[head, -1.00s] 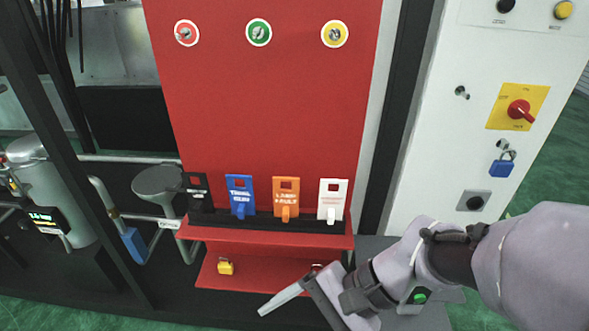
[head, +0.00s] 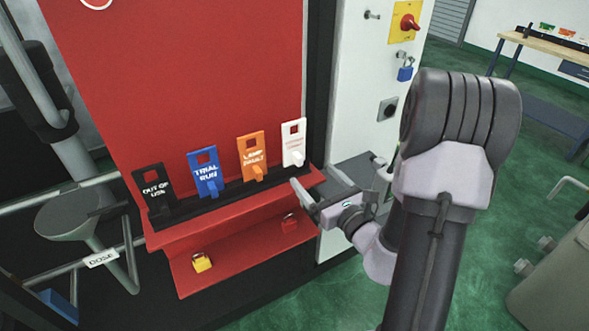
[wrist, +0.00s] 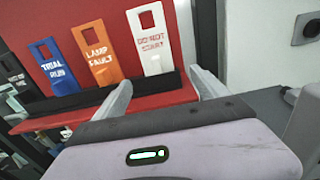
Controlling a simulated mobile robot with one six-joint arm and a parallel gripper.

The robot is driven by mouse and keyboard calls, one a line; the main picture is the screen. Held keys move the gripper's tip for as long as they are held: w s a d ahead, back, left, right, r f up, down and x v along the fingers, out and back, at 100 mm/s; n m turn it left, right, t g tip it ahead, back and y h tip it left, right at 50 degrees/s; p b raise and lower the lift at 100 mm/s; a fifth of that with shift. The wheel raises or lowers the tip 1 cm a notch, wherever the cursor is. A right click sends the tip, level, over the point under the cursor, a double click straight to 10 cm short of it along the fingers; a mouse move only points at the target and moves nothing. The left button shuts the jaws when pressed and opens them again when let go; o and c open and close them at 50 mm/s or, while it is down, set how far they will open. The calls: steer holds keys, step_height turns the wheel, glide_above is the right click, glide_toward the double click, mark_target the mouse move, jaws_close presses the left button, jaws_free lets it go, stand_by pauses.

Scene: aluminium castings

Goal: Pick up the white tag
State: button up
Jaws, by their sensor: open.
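The white tag (head: 293,143) stands upright in the black rack at the right end of a row of tags, with a square hole near its top. In the wrist view the white tag (wrist: 151,40) reads "DO NOT START" and stands beyond my open fingers. My gripper (head: 302,194) is open and empty, just in front of and below the white tag, apart from it. In the wrist view my gripper (wrist: 160,88) shows one finger on each side of the tag's lower part, the right one well clear of it.
Orange (head: 251,158), blue (head: 206,172) and black (head: 155,191) tags stand left in the black rack (head: 225,191). A red shelf (head: 185,277) below holds a yellow padlock (head: 201,262) and a red padlock (head: 290,222). A white cabinet (head: 355,130) stands at right; green floor lies beyond it.

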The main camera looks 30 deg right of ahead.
mark_target(294, 157)
steer(key=w, duration=0.3)
steer(key=w+b, duration=0.1)
steer(key=w, duration=0.6)
steer(key=shift+a, duration=0.4)
steer(key=c, duration=1.5)
steer(key=shift+o, duration=0.2)
steer(key=shift+r, duration=0.1)
